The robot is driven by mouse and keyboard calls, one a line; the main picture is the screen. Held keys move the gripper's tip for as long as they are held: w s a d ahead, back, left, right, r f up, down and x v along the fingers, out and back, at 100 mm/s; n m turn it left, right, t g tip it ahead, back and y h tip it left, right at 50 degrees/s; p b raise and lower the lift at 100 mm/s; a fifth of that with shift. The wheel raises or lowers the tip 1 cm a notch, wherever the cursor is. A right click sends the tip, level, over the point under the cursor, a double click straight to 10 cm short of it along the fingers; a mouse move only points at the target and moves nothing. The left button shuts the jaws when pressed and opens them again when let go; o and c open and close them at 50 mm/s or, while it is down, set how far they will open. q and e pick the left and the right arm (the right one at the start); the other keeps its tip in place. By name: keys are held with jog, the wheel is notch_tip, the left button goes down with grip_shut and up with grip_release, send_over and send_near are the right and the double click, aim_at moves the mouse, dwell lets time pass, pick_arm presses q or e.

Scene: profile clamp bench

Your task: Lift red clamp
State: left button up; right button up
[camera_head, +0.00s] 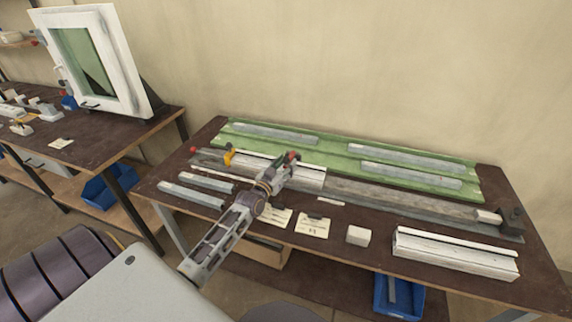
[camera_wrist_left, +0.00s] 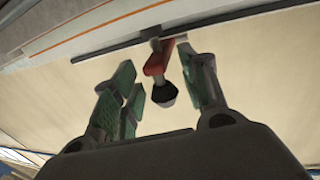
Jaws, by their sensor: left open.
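The red clamp (camera_head: 293,155) is at the metal profile on the bench, partly hidden by my left gripper (camera_head: 280,171) in the head view. In the left wrist view, the red clamp (camera_wrist_left: 157,62) has a red body and a black knob pointing between the fingers. My left gripper is open, with a green-padded finger on either side of the knob. I cannot tell whether a finger touches the clamp. My right gripper is not in view.
A yellow clamp (camera_head: 229,157) sits farther left on the profile (camera_head: 370,194). Behind is a green tray (camera_head: 335,149) with grey bars. In front are paper cards (camera_head: 313,225), a white block (camera_head: 358,236) and a white profile (camera_head: 455,254). A dark end stop (camera_head: 513,219) stands right.

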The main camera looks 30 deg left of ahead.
pick_arm(q)
jog(key=shift+w, duration=0.35)
grip_shut()
